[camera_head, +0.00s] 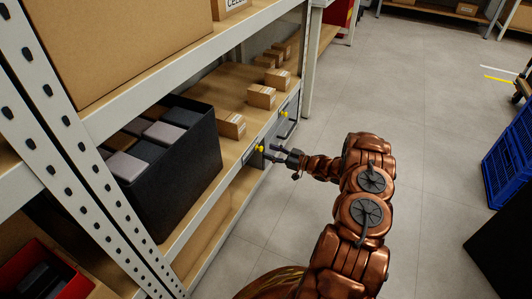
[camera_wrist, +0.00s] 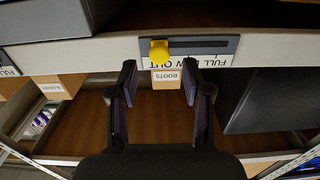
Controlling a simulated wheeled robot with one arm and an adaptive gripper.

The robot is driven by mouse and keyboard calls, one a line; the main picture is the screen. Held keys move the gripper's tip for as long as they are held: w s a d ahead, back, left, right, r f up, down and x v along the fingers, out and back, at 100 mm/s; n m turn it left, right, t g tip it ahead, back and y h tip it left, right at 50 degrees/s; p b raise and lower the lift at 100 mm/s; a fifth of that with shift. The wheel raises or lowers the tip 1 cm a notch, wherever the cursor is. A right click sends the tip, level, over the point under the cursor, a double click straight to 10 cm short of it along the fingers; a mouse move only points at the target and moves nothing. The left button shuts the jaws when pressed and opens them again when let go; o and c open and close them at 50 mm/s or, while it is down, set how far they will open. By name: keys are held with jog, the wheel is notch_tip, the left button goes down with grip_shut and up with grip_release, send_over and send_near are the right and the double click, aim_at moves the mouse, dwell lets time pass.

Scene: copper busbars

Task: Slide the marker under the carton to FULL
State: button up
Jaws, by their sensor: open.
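In the wrist view, a yellow marker (camera_wrist: 159,50) sits in a dark slotted strip (camera_wrist: 205,45) on the shelf's front edge, near the strip's left end. A white card below it carries the words FULL and OUT, partly hidden by the marker and gripper. A carton (camera_wrist: 166,77) labelled BOOTS shows beyond the card, between my fingers. My gripper (camera_wrist: 160,80) is open and empty, its fingertips just short of the marker. In the head view my gripper (camera_head: 291,158) is at the shelf front, right of the nearer yellow marker (camera_head: 260,148).
Several small cartons (camera_head: 262,96) stand along the shelf board. A black bin (camera_head: 170,150) with grey packs stands left of them. A second yellow marker (camera_head: 284,114) is farther along the edge. Blue crates (camera_head: 508,150) stand at the far right. The grey floor (camera_head: 430,110) between is clear.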

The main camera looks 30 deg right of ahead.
aim_at(259, 148)
jog(key=shift+b+x, duration=0.3)
jog(key=shift+x, duration=1.15)
grip_shut()
